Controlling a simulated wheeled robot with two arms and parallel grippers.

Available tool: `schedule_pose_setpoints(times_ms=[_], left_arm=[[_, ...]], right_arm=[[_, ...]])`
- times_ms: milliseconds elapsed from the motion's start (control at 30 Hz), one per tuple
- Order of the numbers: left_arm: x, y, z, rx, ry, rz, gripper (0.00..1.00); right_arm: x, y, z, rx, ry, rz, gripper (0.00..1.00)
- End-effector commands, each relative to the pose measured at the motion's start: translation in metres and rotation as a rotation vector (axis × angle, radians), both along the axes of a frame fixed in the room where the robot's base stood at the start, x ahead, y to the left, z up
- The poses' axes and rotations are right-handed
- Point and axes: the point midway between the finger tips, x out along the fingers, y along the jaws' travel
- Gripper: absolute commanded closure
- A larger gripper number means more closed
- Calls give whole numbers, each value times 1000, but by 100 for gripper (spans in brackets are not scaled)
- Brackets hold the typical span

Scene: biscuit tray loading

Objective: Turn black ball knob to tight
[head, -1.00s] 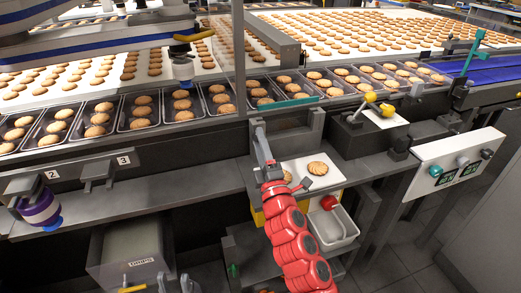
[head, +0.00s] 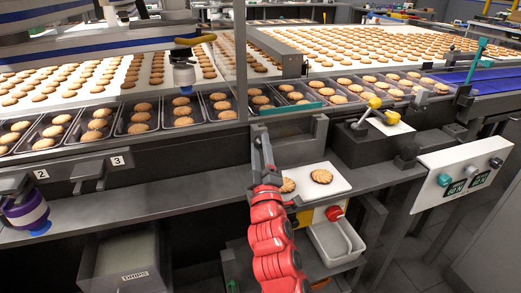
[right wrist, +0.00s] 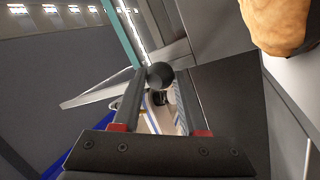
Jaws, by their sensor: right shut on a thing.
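The black ball knob (right wrist: 160,76) shows in the right wrist view between the tips of my right gripper (right wrist: 158,84). The gripper is shut on the knob. In the head view my right gripper (head: 263,148) reaches up to the grey metal frame beside the tray line, and the knob is hidden there. No mark for tight or loose can be read. My left gripper is not in view.
A white board (head: 328,176) with two biscuits lies just right of my gripper. Biscuit trays (head: 105,144) line the conveyor behind. A yellow-handled lever (head: 373,104) and a control panel (head: 463,166) stand to the right. A biscuit (right wrist: 281,24) looms close in the right wrist view.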

Motion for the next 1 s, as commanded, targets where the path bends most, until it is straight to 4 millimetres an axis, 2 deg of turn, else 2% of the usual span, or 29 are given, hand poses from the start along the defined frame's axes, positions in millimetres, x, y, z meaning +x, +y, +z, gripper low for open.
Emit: schedule_pose_setpoints(times_ms=[267,300,433,767,867,1000], left_arm=[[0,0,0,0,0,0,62],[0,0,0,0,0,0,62],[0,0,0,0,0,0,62],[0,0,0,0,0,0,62],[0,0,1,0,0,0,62],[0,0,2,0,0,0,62]], right_arm=[[1,0,-2,1,4,-1,100],[1,0,-2,1,4,-1,51],[0,0,-1,0,3,-1,29],[-1,0,-1,0,1,0,29],[-9,0,-3,0,-1,1,29],[-31,-3,-12,-1,3,2,29]])
